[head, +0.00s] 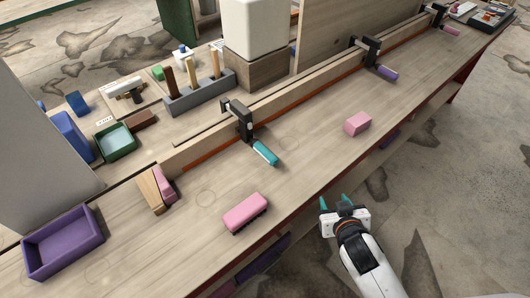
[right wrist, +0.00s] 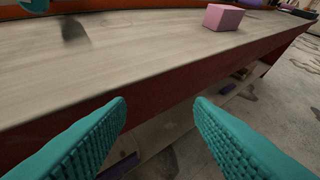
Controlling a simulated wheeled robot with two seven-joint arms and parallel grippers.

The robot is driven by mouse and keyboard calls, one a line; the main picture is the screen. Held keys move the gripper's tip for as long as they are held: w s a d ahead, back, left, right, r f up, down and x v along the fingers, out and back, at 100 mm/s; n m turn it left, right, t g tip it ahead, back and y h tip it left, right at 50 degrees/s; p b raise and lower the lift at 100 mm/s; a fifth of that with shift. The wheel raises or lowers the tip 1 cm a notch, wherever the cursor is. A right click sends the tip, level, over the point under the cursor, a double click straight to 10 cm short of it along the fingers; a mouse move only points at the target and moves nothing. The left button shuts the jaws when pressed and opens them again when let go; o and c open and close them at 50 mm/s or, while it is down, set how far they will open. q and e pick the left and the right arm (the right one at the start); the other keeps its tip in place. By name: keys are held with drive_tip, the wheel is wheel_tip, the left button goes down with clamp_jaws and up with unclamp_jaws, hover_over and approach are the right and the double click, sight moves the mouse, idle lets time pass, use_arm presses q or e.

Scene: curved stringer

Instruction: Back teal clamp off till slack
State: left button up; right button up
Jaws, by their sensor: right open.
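The teal clamp (head: 241,122) has a black body that grips the long curved wooden strip on the bench. Its teal handle (head: 265,152) sticks out toward the front of the bench. In the right wrist view, a bit of teal at the top left (right wrist: 36,5) appears to be the handle, partly cut off. My right gripper (head: 337,201) is open and empty, off the bench's front edge, to the right of and apart from the clamp. Its teal ridged fingers (right wrist: 160,115) are spread in the right wrist view. My left gripper is not in view.
A pink brush (head: 245,213) and a pink block (head: 358,123) lie on the bench top. A purple-handled clamp (head: 378,62) sits farther along the strip. A purple tray (head: 63,243) is at the left. Bare bench top lies between the teal handle and the front edge.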

sight(265, 154)
drive_tip(key=w+a+r+n+t+y, duration=0.1)
drive_tip(key=w+a+r+t+y, duration=0.1)
drive_tip(key=w+a+r+n+t+y, duration=0.1)
drive_tip(key=w+a+r+y, duration=0.1)
drive_tip(key=w, duration=0.1)
drive_tip(key=shift+a+r+t, duration=0.1)
drive_tip(key=shift+r+t, duration=0.05)
drive_tip(key=shift+t, duration=0.25)
drive_tip(key=a+n+y, duration=0.2)
drive_tip(key=y, duration=0.1)
drive_tip(key=a+n+g+y, duration=0.1)
drive_tip(key=a+n+y, duration=0.1)
drive_tip(key=a+y, duration=0.1)
drive_tip(key=shift+w+a+n+y, duration=0.1)
drive_tip(key=shift+a+n+y, duration=0.2)
drive_tip(key=shift+n+y, duration=0.15)
drive_tip(key=p+x, duration=0.1)
drive_tip(key=x, duration=1)
drive_tip(key=shift+w+a, duration=0.25)
drive_tip(key=shift+a, duration=0.05)
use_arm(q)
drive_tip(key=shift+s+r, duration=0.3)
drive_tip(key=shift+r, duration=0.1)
